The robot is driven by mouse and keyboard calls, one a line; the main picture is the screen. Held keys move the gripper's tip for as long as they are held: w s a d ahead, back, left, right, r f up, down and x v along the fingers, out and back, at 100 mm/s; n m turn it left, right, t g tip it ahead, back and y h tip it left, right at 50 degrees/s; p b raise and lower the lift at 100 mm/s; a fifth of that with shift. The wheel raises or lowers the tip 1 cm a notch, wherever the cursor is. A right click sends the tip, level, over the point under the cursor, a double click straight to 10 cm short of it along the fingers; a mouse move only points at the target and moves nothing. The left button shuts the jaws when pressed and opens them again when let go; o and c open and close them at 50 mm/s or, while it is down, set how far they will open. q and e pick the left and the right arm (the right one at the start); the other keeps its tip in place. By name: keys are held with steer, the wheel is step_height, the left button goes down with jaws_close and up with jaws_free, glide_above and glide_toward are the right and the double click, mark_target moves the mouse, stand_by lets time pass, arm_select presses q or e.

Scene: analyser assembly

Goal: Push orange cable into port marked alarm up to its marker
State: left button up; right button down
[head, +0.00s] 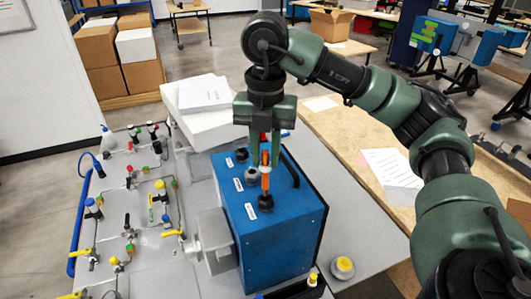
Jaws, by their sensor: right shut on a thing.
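The blue analyser box (285,240) stands on the grey table. Its top has a row of dark round ports beside small white labels, too small to read here. My right gripper (264,164) points straight down above the box and is shut on the orange cable (265,182). The cable is upright, and its lower end meets the front black port (265,203). How deep it sits, and its marker, I cannot make out. A rear port (242,155) and a middle port (251,174) lie behind, the middle one close to the gripper's fingers. My left gripper is out of view.
A panel of valves and tubing (130,215) with yellow handles fills the left. A white box with papers (205,95) stands behind the analyser. A yellow-topped round item (343,267) sits at front right. The grey table right of the analyser is mostly clear.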

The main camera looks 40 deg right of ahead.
mark_target(266, 187)
steer(key=shift+f, duration=0.1)
steer(key=shift+f+b, duration=3.3)
steer(key=shift+f, duration=0.7)
steer(key=c, duration=1.1)
jaws_free()
steer(key=shift+r+p, duration=1.85)
steer(key=shift+r, duration=0.7)
steer(key=shift+r+p, duration=0.95)
steer(key=shift+r, duration=0.1)
steer(key=shift+f, duration=0.1)
